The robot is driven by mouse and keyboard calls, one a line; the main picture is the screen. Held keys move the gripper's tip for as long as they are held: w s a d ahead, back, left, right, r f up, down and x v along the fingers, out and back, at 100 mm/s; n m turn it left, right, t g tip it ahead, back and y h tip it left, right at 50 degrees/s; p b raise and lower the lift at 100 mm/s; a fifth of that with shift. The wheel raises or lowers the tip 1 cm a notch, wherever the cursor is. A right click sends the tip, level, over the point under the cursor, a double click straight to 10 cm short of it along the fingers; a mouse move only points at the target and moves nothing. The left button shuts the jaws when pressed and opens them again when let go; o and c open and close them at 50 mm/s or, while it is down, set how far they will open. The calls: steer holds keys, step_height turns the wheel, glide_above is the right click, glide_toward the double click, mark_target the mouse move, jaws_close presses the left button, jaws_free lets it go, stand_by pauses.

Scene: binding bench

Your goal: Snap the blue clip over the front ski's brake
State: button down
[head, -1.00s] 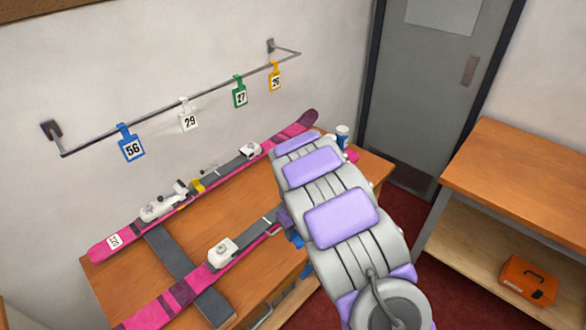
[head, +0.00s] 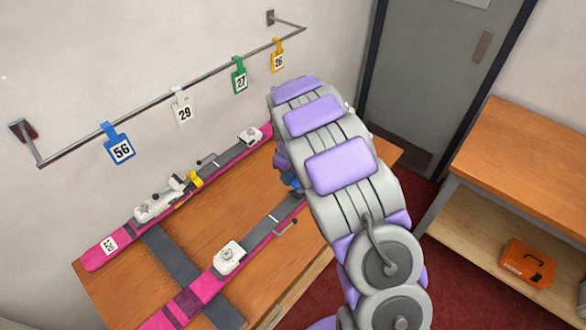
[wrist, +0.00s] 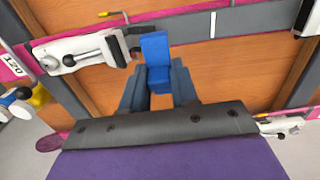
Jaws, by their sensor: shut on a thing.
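The blue clip (wrist: 155,48) is held between the dark blue fingers of my gripper (wrist: 158,78) in the wrist view, clear of any brake there. In the head view my arm hides most of the gripper; only a bit of blue shows beside the front ski's right part. The front ski (head: 205,285) is pink and grey, with a white binding (head: 228,256). Its brake (head: 286,228) is a thin arm with a small tip, sticking out on the near side, right of the binding. A ski binding (wrist: 85,52) shows upper left in the wrist view.
The back ski (head: 106,247) lies behind, with a yellow clip (head: 194,180) by its binding. Both skis rest on the wooden bench (head: 200,235). Numbered tags, including a blue 56 tag (head: 119,143), hang on a wall rail (head: 90,138). A second bench (head: 520,165) stands right.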

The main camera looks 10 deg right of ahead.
mark_target(292, 194)
steer(key=shift+a+f, duration=0.2)
steer(key=shift+f, duration=0.15)
steer(key=shift+w+f, duration=0.1)
steer(key=shift+f, duration=0.25)
steer(key=d+f+b, duration=0.1)
steer(key=d+f, duration=0.1)
steer(key=f, duration=0.1)
steer(key=shift+d, duration=0.35)
steer(key=shift+f, duration=0.4)
steer(key=shift+a+f, duration=0.4)
steer(key=shift+a, duration=0.2)
steer(key=shift+a+f, duration=0.35)
steer(key=shift+a, duration=0.25)
steer(key=shift+d, duration=0.4)
steer(key=c, duration=1.4)
jaws_free()
steer(key=shift+d, duration=0.55)
steer(key=shift+c, duration=2)
steer(key=shift+a, duration=0.75)
jaws_close()
steer(key=shift+d, duration=0.85)
steer(key=shift+a, duration=0.3)
